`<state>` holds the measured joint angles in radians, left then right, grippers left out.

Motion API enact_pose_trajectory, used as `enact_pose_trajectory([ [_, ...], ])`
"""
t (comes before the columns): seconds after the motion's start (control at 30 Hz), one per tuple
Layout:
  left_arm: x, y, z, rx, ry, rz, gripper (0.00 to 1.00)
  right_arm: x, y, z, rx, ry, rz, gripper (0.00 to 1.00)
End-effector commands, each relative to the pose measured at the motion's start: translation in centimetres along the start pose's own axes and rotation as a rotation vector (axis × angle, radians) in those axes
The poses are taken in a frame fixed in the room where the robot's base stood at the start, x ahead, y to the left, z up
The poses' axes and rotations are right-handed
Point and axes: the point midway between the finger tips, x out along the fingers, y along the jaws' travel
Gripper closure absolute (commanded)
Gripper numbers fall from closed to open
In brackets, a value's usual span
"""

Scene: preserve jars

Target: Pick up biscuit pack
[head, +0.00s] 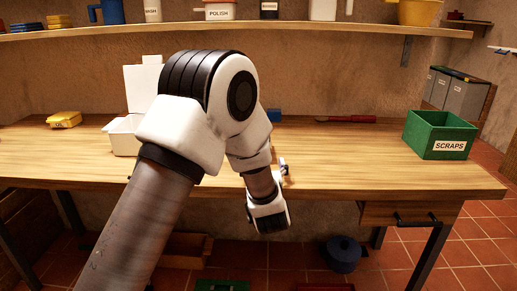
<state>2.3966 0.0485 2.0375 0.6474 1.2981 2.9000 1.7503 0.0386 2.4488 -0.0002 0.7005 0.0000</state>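I cannot pick out a biscuit pack for certain in the head view; my arm hides part of the workbench (350,165). My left arm comes in from the lower left, bends high over the bench and reaches down in the middle. Only a small pale part of what seems to be my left gripper (284,169) shows beside the wrist, at the bench's front part. Its fingers are hidden, so I cannot see whether it holds anything. My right gripper is out of view.
A green SCRAPS box (440,135) stands at the bench's right end. A red tool (345,119) lies at the back. A small yellow labelled item (64,119) lies at the left, near a white container (122,137). A shelf (300,29) runs above. The bench's right-centre is clear.

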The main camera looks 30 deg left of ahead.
Motion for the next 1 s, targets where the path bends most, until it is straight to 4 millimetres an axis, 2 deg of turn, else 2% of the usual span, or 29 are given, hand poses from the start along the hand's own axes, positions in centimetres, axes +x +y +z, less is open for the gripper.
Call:
enact_pose_trajectory([
  [0.07,0.2,0.0,0.2,-0.003,-0.005,0.0,0.08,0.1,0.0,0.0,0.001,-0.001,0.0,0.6],
  [0.17,1.4,0.0,0.2,-0.005,-0.004,0.0,0.08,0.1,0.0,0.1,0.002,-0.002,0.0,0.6],
  [0.3,4.4,0.0,0.2,-0.004,-0.005,0.001,0.08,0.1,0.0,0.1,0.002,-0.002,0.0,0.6],
  [0.57,7.9,0.0,0.2,-0.002,-0.005,0.0,0.08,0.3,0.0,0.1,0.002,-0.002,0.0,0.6],
  [0.73,11.1,0.0,0.2,-0.001,-0.005,0.0,0.08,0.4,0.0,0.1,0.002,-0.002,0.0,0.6],
  [0.83,12.0,0.0,0.2,0.0,-0.004,-0.001,0.08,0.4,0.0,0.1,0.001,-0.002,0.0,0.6],
  [1.0,12.0,-0.1,0.2,0.001,-0.003,-0.002,0.08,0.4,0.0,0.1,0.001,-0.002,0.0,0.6],
])
